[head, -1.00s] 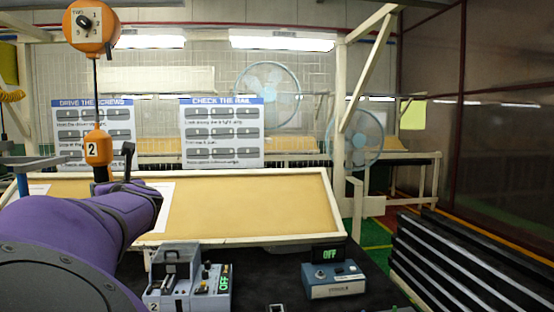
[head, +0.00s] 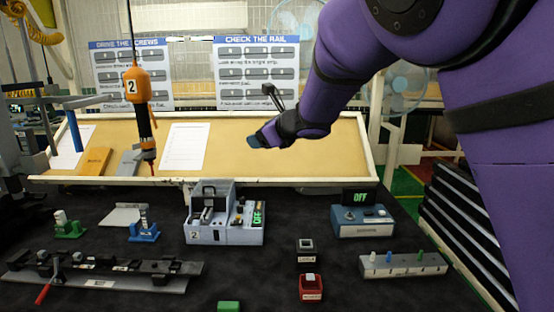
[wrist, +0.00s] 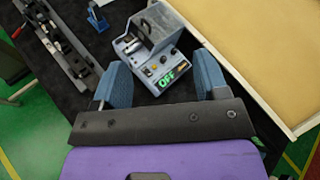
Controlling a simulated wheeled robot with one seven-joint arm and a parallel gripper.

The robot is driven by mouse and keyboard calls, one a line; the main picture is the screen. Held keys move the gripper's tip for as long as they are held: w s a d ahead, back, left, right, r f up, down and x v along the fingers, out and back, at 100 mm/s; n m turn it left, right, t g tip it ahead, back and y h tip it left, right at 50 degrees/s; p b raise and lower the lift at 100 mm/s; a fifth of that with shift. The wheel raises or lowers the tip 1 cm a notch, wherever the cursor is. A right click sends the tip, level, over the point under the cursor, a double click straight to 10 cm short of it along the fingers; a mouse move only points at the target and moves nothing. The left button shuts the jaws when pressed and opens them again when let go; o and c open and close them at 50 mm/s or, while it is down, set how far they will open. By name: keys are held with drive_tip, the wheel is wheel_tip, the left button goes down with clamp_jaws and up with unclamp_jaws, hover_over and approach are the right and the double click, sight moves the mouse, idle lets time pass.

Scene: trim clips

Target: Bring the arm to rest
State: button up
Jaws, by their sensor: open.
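My purple arm (head: 350,70) reaches in from the right in the head view, and its end points left. My gripper (head: 255,142) is high above the bench, in front of the tan sloped board (head: 280,150). In the wrist view my gripper (wrist: 162,64) shows two blue fingers spread wide with nothing between them. Beyond them lies the grey numbered station (wrist: 150,45) with a green OFF display, apart from the fingers. The same grey station (head: 225,232) stands on the bench in the head view.
An orange screwdriver (head: 138,95) hangs left of my gripper. A rail assembly (head: 100,272) lies on the dark bench (head: 200,290). A blue OFF box (head: 362,220), a grey block with coloured pegs (head: 403,264) and a red box (head: 311,289) stand at right.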

drive_tip(key=s+d+r+n+g, duration=0.25)
drive_tip(key=s+d+n, duration=0.35)
drive_tip(key=s+d, duration=0.45)
drive_tip(key=s+d+r+n+g, duration=0.1)
drive_tip(key=s+d+n+g, duration=0.2)
drive_tip(key=s+d+n, duration=0.6)
drive_tip(key=s+d+f+n+h, duration=0.2)
drive_tip(key=s+d+n+h, duration=0.2)
drive_tip(key=s+d, duration=0.3)
drive_tip(key=s+d+f+n+h, duration=0.1)
drive_tip(key=s+d+n+h, duration=0.3)
drive_tip(key=s, duration=1.1)
drive_tip(key=d+h, duration=0.1)
drive_tip(key=d, duration=0.2)
drive_tip(key=shift+d+f+t, duration=0.25)
drive_tip(key=shift+f+t, duration=0.1)
drive_tip(key=shift+f, duration=0.05)
